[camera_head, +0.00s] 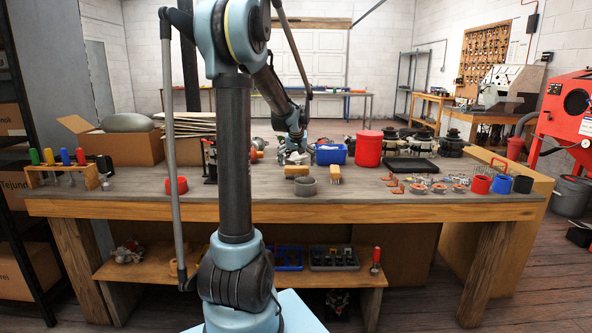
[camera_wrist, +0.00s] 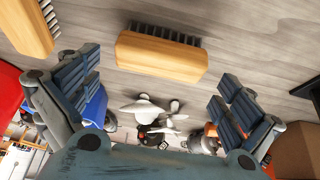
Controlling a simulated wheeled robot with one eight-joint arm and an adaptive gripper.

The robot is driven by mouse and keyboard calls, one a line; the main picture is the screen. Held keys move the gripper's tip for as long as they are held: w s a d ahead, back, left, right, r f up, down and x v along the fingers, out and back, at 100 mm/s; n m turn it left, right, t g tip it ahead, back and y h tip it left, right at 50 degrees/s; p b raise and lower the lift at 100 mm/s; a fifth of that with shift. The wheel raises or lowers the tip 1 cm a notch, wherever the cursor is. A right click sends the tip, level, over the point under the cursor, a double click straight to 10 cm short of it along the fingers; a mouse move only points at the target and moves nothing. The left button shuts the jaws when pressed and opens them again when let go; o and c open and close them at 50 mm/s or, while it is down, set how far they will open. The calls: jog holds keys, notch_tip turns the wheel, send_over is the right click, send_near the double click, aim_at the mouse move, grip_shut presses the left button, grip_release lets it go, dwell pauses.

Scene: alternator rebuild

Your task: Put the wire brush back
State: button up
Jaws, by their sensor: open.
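Two wooden-backed brushes lie on the workbench (camera_head: 400,209). I cannot tell for certain which is the wire brush. The dark-bristled brush (camera_wrist: 162,56) is centred ahead of my gripper (camera_wrist: 157,82) in the wrist view. It is the left tan block (camera_head: 297,171) in the head view. The second brush (camera_wrist: 24,27) has paler bristles and lies at the wrist view's upper left; it is the right block (camera_head: 335,171) in the head view. My gripper (camera_head: 292,156) is open and empty. Its fingers are apart, over the bench behind the dark-bristled brush, touching neither brush.
A blue bin (camera_head: 331,154) and a red tub (camera_head: 368,149) stand right of my gripper. A grey ring-shaped cup (camera_head: 305,186) sits in front of the brushes. A pale bladed part (camera_wrist: 165,118) lies near the fingers.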

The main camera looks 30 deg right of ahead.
jog(key=v, duration=0.7)
jog(key=s+a+f+n+y, duration=0.15)
jog(key=s+a, duration=0.25)
jog(key=a, duration=0.9)
jog(key=s+a+f+n, duration=0.2)
jog(key=s+a, duration=0.2)
jog(key=a, duration=1)
jog(key=s+a+f+n+g, duration=0.1)
jog(key=s+a+f, duration=0.6)
jog(key=s, duration=0.2)
jog(key=s+a+f+n+g+y, duration=0.1)
jog(key=s+a+f+n, duration=0.1)
jog(key=s+a+f, duration=0.5)
jog(key=s+a, duration=0.1)
jog(key=s, duration=0.2)
jog(key=shift+s+a, duration=0.3)
jog(key=shift+y, duration=0.25)
jog(key=shift+w+f, duration=0.25)
jog(key=shift+w, duration=0.25)
